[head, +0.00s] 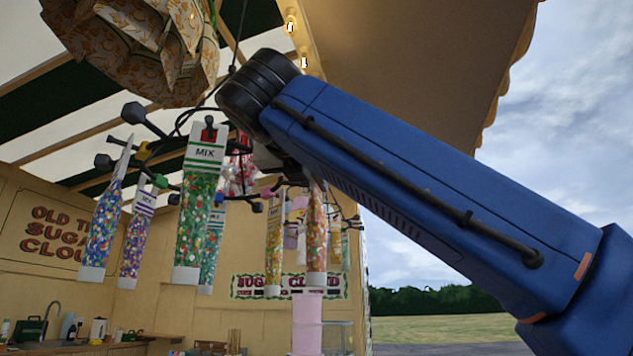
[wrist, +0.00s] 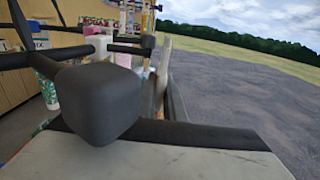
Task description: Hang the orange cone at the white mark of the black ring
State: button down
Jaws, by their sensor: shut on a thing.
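The orange cone (head: 316,240), a clear tube of orange sweets with a pale end, hangs upright below my blue arm in the head view. In the wrist view a pale narrow strip (wrist: 163,65), seen edge-on, seems to be its upper part. My gripper (wrist: 168,95) is shut on it; in the head view my arm hides the jaws. The black ring carries outward pegs with dark knobs (head: 133,113) and coloured marks. One large dark knob (wrist: 97,103) is close in front of the wrist camera. I cannot make out the white mark.
Other filled cones hang around the ring: a green one (head: 196,205), a blue one (head: 103,225) and a yellow one (head: 274,245) among them. A bundle of paper cones (head: 140,45) hangs above left. Open ground lies to the right.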

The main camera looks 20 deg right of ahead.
jog(key=shift+w+a, duration=0.1)
jog(key=shift+a, duration=0.1)
jog(key=shift+w+a, duration=0.3)
jog(key=shift+a, duration=0.1)
jog(key=shift+w+a, duration=0.25)
jog(key=shift+a, duration=0.1)
dwell(0.5)
jog(key=shift+w+a, duration=0.3)
jog(key=shift+a, duration=0.1)
jog(key=shift+w+a, duration=0.15)
jog(key=shift+a, duration=0.1)
jog(key=shift+w+a, duration=0.45)
jog(key=shift+a, duration=0.15)
jog(key=shift+f, duration=0.4)
dwell(0.7)
